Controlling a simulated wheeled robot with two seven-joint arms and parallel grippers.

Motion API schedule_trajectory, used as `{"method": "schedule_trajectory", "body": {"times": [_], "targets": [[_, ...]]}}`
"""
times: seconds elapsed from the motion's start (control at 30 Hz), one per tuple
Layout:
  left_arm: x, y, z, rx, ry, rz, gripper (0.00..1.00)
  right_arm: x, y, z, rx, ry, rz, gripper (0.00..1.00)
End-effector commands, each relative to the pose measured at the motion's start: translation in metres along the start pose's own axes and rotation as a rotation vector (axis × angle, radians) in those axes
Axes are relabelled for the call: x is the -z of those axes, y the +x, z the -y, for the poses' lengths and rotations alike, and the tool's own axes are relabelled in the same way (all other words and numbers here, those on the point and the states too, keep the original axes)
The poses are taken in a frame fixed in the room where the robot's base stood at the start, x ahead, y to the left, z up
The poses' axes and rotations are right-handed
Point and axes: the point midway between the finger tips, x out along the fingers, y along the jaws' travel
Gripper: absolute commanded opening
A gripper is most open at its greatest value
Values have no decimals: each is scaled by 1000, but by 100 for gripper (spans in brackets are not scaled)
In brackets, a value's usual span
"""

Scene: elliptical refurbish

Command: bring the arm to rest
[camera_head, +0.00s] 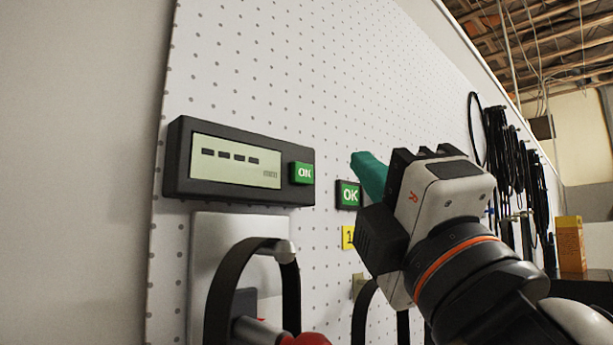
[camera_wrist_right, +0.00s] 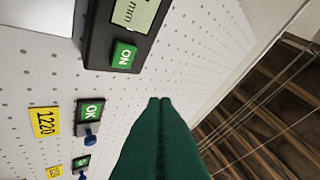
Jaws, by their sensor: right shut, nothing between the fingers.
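My right arm comes in from the lower right in the head view. My right gripper (camera_head: 367,168) has teal fingers that point up and left, in front of the pegboard. In the right wrist view the two green fingers (camera_wrist_right: 160,101) lie together, shut with nothing between them. The fingertips appear apart from the display and the OK signs. My left gripper is not in view.
A green OK sign (camera_head: 348,195) sits beside my gripper. Black cables (camera_head: 497,150) hang at right. A yellow box (camera_head: 570,245) stands beyond.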

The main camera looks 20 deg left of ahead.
Motion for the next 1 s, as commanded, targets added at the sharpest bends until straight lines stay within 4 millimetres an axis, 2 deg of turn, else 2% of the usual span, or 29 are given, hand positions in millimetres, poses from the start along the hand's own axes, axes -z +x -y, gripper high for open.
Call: {"method": "schedule_trajectory", "body": {"times": [0.17, 0.67, 0.77, 0.83, 0.93, 1.0], "targets": [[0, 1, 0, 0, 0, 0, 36, 3, -6, 4, 1, 0, 1, 0], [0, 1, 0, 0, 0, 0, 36, 6, -6, 1, -6, 8, -4, 0], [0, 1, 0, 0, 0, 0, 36, 21, -11, -20, -45, 64, -39, 0], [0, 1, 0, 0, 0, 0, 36, 41, -20, -48, -97, 141, -87, 0], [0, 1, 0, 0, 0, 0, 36, 76, -46, -103, -198, 290, -191, 0], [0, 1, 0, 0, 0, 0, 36, 100, -70, -146, -273, 403, -277, 0]]}}
